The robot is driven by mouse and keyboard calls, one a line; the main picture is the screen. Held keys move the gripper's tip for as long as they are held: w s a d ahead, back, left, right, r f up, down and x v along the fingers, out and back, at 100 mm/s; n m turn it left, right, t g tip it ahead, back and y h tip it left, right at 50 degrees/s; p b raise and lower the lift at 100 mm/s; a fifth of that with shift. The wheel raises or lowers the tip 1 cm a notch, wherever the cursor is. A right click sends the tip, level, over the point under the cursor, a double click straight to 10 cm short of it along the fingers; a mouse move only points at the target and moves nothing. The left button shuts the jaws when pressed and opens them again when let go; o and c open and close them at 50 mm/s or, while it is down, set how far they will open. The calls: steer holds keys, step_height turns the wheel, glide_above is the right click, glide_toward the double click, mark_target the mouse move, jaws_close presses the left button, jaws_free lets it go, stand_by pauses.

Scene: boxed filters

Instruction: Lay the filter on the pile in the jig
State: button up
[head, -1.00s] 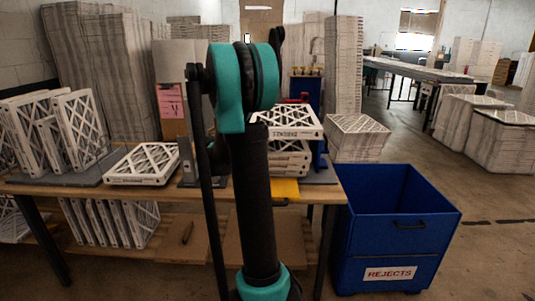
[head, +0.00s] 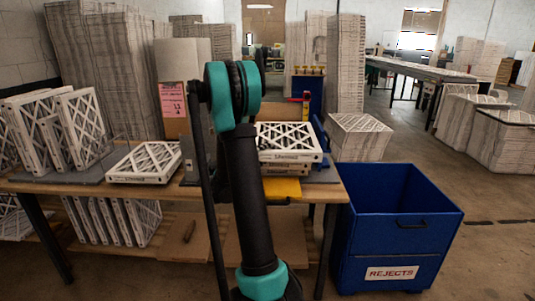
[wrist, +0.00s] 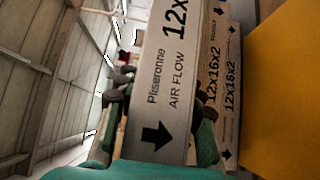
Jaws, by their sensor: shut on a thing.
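The held filter (head: 288,138), white-framed with a lattice face, lies flat at the top of the pile (head: 287,169) in the head view. The pile stands on the table by a blue upright of the jig (head: 320,135). In the wrist view my gripper (wrist: 160,110) is shut on the held filter (wrist: 168,75), a finger on each face of its printed edge. The pile's edges, marked 12x16x2 (wrist: 228,90), run close along its lower face; I cannot tell if they touch. My arm hides the gripper and the left end of the pile in the head view.
A yellow plate (head: 281,188) is at the table's front below the pile. Another filter (head: 146,162) lies flat to the left, with upright filters (head: 80,125) beyond it. A blue rejects bin (head: 400,230) stands right of the table (head: 335,190).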

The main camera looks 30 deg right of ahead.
steer(key=o, duration=1.3)
steer(key=shift+c, duration=0.2)
steer(key=v, duration=1.2)
steer(key=s+a+f+m+g+y, duration=0.1)
steer(key=s+a+f+y, duration=0.3)
steer(key=s+f+y, duration=0.55)
steer(key=s+a+f+m+y, duration=0.1)
steer(key=s+a+f+y, duration=0.2)
steer(key=s+a, duration=0.4)
steer(key=s+a+f+m+y, duration=0.1)
steer(key=s+a+f+y, duration=0.2)
steer(key=s+a+y, duration=0.2)
steer(key=s+a, duration=0.3)
steer(key=a, duration=0.1)
steer(key=shift+f, duration=0.2)
steer(key=shift+a, duration=0.15)
